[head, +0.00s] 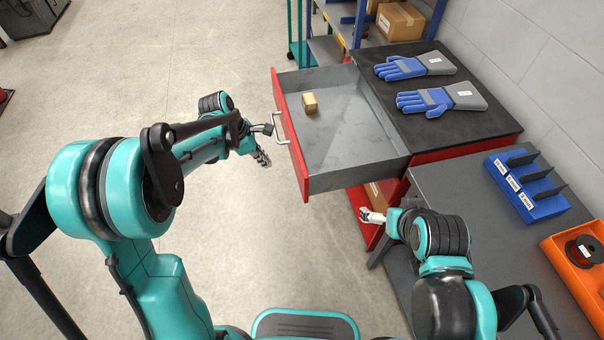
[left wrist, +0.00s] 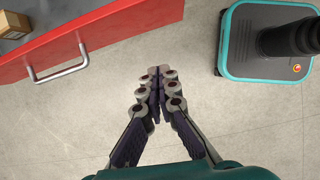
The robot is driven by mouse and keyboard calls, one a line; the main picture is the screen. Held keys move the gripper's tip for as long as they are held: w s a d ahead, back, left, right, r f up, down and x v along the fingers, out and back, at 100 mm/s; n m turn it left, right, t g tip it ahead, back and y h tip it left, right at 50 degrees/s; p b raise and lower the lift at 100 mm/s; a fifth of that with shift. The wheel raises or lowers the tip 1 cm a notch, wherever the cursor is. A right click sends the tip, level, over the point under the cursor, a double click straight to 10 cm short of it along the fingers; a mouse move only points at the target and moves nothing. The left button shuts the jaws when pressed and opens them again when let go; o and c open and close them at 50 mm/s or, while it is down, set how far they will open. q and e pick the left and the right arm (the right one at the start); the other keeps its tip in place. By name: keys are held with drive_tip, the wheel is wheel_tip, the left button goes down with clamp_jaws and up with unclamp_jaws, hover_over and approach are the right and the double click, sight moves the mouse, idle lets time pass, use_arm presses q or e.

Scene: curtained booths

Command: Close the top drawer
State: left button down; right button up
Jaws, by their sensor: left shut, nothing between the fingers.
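The top drawer (head: 345,160) is pulled far out of the red cabinet (head: 470,147). Its red front (head: 290,135) faces left and carries a pale bar handle (head: 280,128). A small cardboard box (head: 310,102) sits in the drawer. My left gripper (head: 264,158) is shut and empty, just outside the drawer front, near the handle. In the left wrist view my closed left fingers (left wrist: 160,75) point up the picture, apart from the handle (left wrist: 57,65). My right gripper (head: 368,215) is by the cabinet's lower part; its finger gap is not clear.
Blue work gloves (head: 440,98) lie on the cabinet's dark top. A grey table (head: 470,215) stands beside it, with a blue divided bin (head: 525,188) and an orange tray (head: 560,250). Shelving (head: 330,48) stands behind. The floor (head: 180,60) left of the drawer is clear.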

use_arm(q)
drive_tip(key=w+d+f+n+b, duration=0.1)
drive_tip(key=w+d+f+b, duration=0.2)
drive_tip(key=f, duration=0.7)
drive_tip(key=shift+d+f+b, duration=0.25)
drive_tip(key=shift+d+b, duration=0.7)
drive_tip(key=shift+d, duration=1.45)
use_arm(e)
drive_tip(key=shift+d+f, duration=0.15)
drive_tip(key=shift+f, duration=2.25)
